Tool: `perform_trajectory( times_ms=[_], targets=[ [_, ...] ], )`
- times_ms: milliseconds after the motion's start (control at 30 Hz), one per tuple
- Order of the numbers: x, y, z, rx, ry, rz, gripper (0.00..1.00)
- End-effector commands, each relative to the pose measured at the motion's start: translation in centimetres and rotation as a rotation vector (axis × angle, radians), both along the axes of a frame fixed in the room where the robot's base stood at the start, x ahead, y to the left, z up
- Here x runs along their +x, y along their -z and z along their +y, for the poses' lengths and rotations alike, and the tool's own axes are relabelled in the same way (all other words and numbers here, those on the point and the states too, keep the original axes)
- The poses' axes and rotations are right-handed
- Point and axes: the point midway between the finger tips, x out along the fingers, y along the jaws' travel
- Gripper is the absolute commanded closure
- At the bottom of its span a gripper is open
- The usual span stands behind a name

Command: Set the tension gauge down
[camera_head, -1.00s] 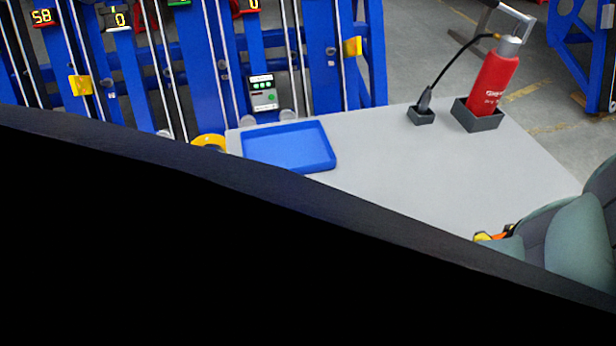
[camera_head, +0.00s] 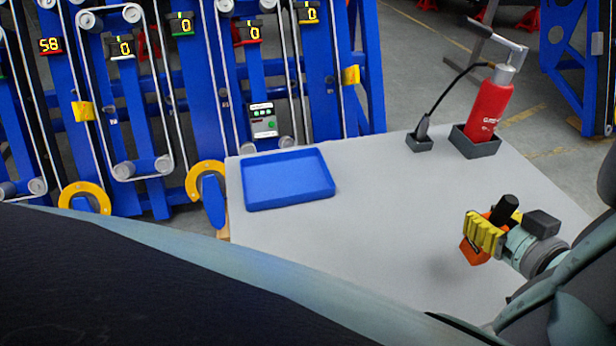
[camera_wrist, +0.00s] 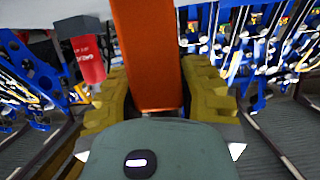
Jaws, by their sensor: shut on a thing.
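My gripper (camera_head: 482,233) is at the right in the head view, above the grey table. Its yellow fingers are shut on an orange object, which I take to be the tension gauge (camera_head: 472,252). In the wrist view the gauge (camera_wrist: 147,55) is an orange bar running up between the yellow fingers (camera_wrist: 158,95). A black cylinder (camera_head: 504,208) shows just behind the fingers; I cannot tell if it belongs to the gauge. A soft shadow lies on the table below and left of the gripper, and the gauge looks held clear of the surface.
An empty blue tray (camera_head: 288,182) lies at the left of the grey table (camera_head: 390,200). A red extinguisher-like bottle (camera_head: 490,108) and a black probe (camera_head: 421,130) stand in dark holders at the back right. The table's middle is clear. Blue frames with rollers and gauges stand behind.

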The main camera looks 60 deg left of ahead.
Motion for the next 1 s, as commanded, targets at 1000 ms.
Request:
perform_trajectory(
  times_ms=[1000],
  targets=[
    [4.4, 4.0, 3.6, 0.001, -0.007, -0.002, 1.0]
  ],
)
